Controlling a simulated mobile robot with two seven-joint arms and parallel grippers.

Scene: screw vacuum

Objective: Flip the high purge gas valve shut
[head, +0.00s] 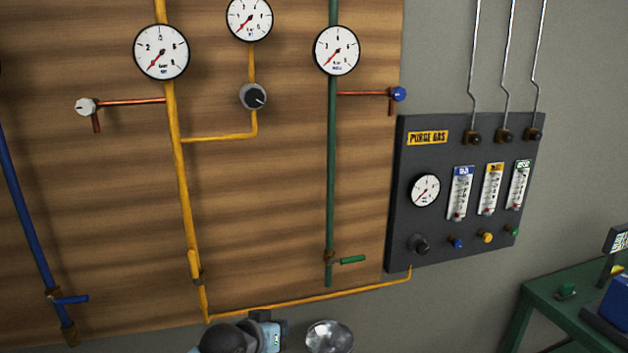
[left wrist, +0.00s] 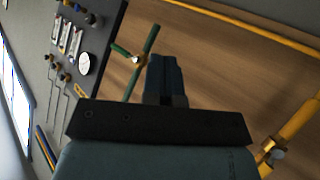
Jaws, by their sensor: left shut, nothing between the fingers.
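On the yellow pipe in the head view is a valve with a yellow lever (head: 193,265), lying along the upright pipe. Its brass body (left wrist: 272,155) shows at the lower right in the left wrist view. The pipe's lower branch runs to the purge gas panel (head: 437,225). I cannot read which valve is marked high. My left gripper (left wrist: 166,60) is shut and empty in the left wrist view, between the yellow valve and the green-handled valve (left wrist: 135,59), touching neither as far as I see. Part of an arm shows at the bottom of the head view, without fingers. My right gripper is not seen.
The green pipe's handle (head: 352,260) sticks out crosswise. A blue handle (head: 70,299) is on the left pipe. Small blue (head: 456,243), yellow (head: 485,237) and green knobs line the panel. A green table (head: 540,300) stands at the lower right.

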